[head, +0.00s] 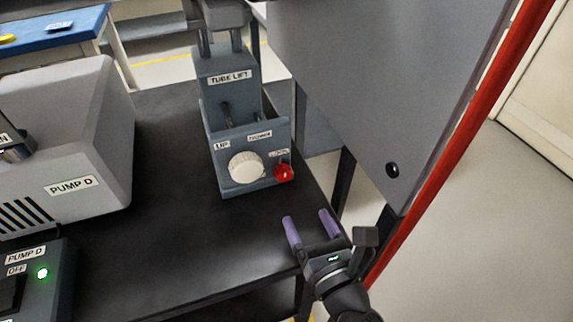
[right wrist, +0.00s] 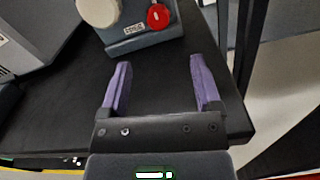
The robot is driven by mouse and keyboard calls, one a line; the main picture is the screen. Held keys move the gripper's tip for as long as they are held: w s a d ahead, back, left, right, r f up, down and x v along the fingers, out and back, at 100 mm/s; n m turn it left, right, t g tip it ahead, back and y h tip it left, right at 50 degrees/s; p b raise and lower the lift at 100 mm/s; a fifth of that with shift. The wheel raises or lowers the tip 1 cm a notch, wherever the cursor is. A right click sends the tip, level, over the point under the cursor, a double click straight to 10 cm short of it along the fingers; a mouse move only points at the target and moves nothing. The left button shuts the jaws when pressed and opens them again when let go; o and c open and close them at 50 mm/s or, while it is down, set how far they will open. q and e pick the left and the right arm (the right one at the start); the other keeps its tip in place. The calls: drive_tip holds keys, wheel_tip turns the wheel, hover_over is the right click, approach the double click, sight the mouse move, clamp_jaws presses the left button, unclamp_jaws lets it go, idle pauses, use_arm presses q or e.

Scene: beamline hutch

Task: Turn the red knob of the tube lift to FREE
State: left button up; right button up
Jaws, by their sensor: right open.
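The tube lift (head: 223,95) is a grey box on the black table, with a label reading TUBE LIFT. Its red knob (head: 284,173) is at the lower right of its front panel, under a small label too small to read surely. A larger white knob (head: 245,168) is to its left. My right gripper (head: 308,222) is open and empty, in front of the red knob and apart from it. In the right wrist view the red knob (right wrist: 158,16) is at the top, beyond and between the purple fingers (right wrist: 158,80). My left gripper is not in view.
A grey pump labelled PUMP D (head: 75,140) and its switch box with a green light (head: 42,273) stand at the left. A large grey panel (head: 350,70) with a red edge post (head: 465,130) rises at the right. The black table (head: 165,240) is clear before the lift.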

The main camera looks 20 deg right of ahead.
sight(285, 177)
drive_tip(key=w, duration=0.2)
drive_tip(key=w+p, duration=0.1)
drive_tip(key=w, duration=0.5)
drive_tip(key=shift+w+a+r+p, duration=0.1)
drive_tip(key=shift+w+a+p, duration=0.15)
drive_tip(key=shift+a+p, duration=0.05)
drive_tip(key=shift+w, duration=0.5)
drive_tip(key=shift+c, duration=0.3)
drive_tip(key=c, duration=1)
clamp_jaws()
